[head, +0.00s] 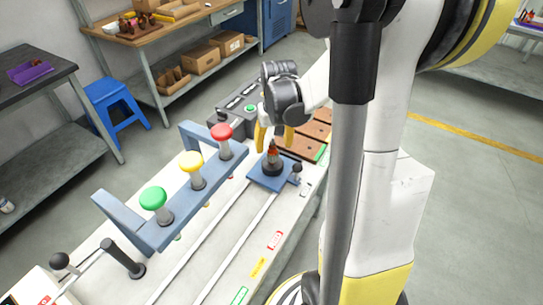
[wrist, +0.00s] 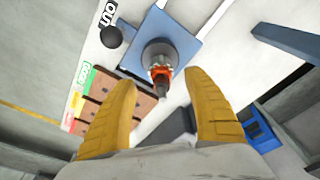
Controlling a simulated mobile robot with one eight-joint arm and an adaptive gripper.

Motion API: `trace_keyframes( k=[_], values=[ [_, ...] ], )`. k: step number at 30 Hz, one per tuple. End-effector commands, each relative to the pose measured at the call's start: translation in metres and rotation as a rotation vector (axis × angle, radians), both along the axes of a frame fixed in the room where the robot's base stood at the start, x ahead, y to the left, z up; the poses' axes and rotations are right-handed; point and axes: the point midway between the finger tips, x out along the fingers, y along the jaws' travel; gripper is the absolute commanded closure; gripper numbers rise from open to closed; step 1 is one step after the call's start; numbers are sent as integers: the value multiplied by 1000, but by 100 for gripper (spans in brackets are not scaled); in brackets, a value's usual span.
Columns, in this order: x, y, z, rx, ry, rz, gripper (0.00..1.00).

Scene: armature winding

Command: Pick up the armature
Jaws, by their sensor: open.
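The armature (head: 272,157) stands upright in a dark round holder on a small blue plate (head: 260,177) on the bench. In the wrist view the armature (wrist: 160,72) shows orange-red windings and a grey shaft pointing toward me, between and just beyond the fingertips. The blue plate (wrist: 188,44) lies behind it. My gripper (head: 272,138) has yellow fingers and is just above the armature. In the wrist view my gripper (wrist: 162,85) is open and empty, one finger on each side of the shaft. Whether a finger touches it I cannot tell.
A blue frame with green (head: 153,198), yellow (head: 191,161) and red (head: 221,131) buttons stands left of the plate. A black-knobbed lever (head: 297,169) is at the plate's right. A brown tray (head: 304,148) lies behind. Two rails run along the bench toward the front.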

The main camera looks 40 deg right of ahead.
Motion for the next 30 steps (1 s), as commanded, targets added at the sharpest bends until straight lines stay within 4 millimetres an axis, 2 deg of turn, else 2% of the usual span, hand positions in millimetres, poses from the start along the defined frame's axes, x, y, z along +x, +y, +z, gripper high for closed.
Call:
trace_keyframes(
  k=[9, 17, 20, 21, 23, 24, 30],
  values=[
    [8, -2, -45, 0, -1, 0, 40],
    [9, -2, -48, 0, -2, 0, 40],
    [9, -2, -48, 0, -2, 1, 66],
    [9, -2, -48, 0, -2, 1, 78],
    [9, -2, -48, 0, -2, 1, 97],
    [9, -2, -48, 0, -2, 1, 100],
    [9, -2, -48, 0, -2, 1, 100]
  ],
)
